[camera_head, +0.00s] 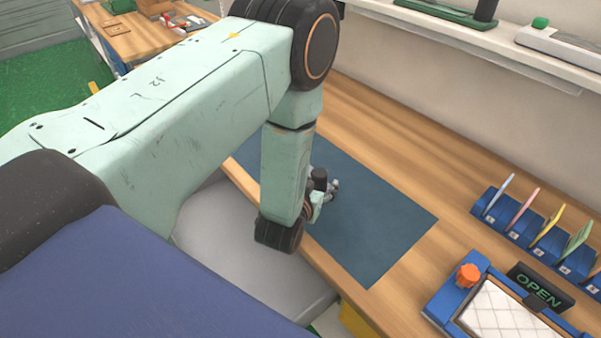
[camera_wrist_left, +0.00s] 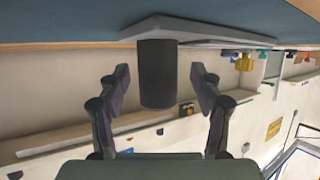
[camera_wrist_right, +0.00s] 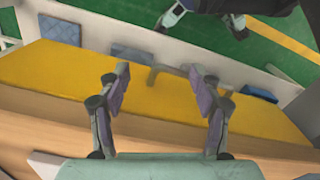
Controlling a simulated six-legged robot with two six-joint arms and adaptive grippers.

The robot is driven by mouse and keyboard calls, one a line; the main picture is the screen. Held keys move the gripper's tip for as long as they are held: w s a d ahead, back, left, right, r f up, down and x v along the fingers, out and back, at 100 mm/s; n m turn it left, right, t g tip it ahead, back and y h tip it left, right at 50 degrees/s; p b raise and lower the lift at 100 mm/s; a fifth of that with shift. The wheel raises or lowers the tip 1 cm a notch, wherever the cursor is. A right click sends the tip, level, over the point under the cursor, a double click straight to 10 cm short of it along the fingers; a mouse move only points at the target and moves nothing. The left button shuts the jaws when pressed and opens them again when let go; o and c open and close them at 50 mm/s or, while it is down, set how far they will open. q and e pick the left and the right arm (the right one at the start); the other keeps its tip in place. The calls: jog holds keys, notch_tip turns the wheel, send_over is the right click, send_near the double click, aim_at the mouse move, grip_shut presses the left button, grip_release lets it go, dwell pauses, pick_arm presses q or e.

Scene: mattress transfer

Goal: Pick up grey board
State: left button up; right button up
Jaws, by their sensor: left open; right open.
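The grey board (camera_wrist_left: 205,31) shows in the left wrist view, which looks upside down; it lies flat against the blue mat (camera_wrist_left: 70,22). A dark cylindrical handle (camera_wrist_left: 157,75) stands out from the board. My left gripper (camera_wrist_left: 160,80) is open, with one finger on each side of the handle and visible gaps to it. In the head view the left gripper (camera_head: 328,190) is low over the mat (camera_head: 375,225), and my arm hides most of the board. My right gripper (camera_wrist_right: 158,76) is open and empty, seen only in the right wrist view.
A wooden worktop (camera_head: 400,140) surrounds the mat. A blue rack (camera_head: 530,240) with several coloured cards, an OPEN sign (camera_head: 540,287) and a blue-framed tray (camera_head: 440,307) stand at right. A shelf (camera_head: 480,38) runs above. A yellow slab (camera_wrist_right: 60,85) faces my right gripper.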

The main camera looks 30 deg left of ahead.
pick_arm(q)
jog(key=shift+s+d+r, duration=0.1)
jog(key=shift+d, duration=0.1)
jog(key=shift+c, duration=0.2)
jog(key=shift+a, duration=0.15)
jog(key=c, duration=1.2)
jog(key=shift+w, duration=0.2)
grip_shut()
